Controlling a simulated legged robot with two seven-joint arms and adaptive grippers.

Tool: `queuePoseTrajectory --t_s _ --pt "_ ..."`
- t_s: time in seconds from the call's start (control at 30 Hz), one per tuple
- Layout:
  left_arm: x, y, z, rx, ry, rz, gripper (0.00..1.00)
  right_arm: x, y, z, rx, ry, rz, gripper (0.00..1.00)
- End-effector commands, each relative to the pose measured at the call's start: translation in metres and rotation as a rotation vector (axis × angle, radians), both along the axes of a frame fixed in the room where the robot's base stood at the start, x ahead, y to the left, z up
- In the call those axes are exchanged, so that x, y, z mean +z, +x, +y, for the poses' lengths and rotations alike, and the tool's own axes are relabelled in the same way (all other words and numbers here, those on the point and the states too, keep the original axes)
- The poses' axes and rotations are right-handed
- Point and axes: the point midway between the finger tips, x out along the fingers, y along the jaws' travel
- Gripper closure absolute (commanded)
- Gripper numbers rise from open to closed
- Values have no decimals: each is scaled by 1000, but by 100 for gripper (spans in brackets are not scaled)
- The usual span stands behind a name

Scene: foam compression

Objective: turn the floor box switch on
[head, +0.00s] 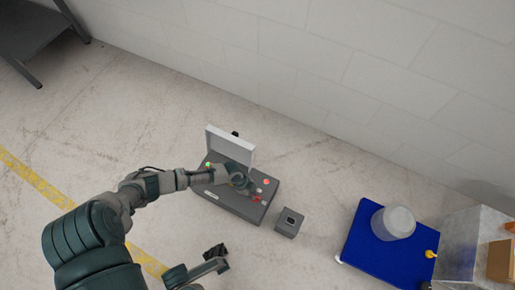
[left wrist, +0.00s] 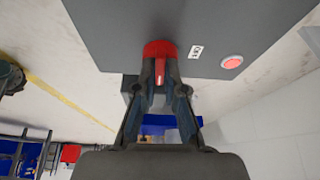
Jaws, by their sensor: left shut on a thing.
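The grey floor box (head: 232,204) lies on the floor with its pale lid (head: 230,146) raised. Its panel fills the top of the left wrist view (left wrist: 220,25). My left gripper (head: 241,182) is over the panel. In the left wrist view my left gripper (left wrist: 160,88) is shut on a red switch knob (left wrist: 158,49) that stands out from the panel. A small label and a round red button (left wrist: 232,62) are beside the knob. My right gripper (head: 217,258) is low in the head view, apart from the box; its jaw state is unclear.
A small grey block (head: 289,223) stands on the floor right of the box. A blue platform (head: 365,250) with a pale round container (head: 394,222) is farther right. A wall (head: 330,70) runs behind. The floor left of the box is clear.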

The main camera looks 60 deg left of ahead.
Motion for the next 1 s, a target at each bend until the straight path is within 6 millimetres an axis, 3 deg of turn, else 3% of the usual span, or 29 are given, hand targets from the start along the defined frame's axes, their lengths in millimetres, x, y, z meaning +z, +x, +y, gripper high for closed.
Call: queuePoseTrajectory --t_s 0.03,0.7,0.73,0.8,1.0 --pt "-6 -6 3 -18 6 14 100 -3 1 0 0 0 -3 26" --pt "-3 -3 4 -76 9 9 100 -1 4 1 0 0 -19 26" --pt "-3 -3 4 -76 9 9 85 -1 4 1 0 0 -19 26" --pt "-3 -3 4 -75 9 8 68 -1 4 1 0 0 -19 26" --pt "-1 -1 3 -74 5 4 65 -1 4 1 0 0 -20 26"
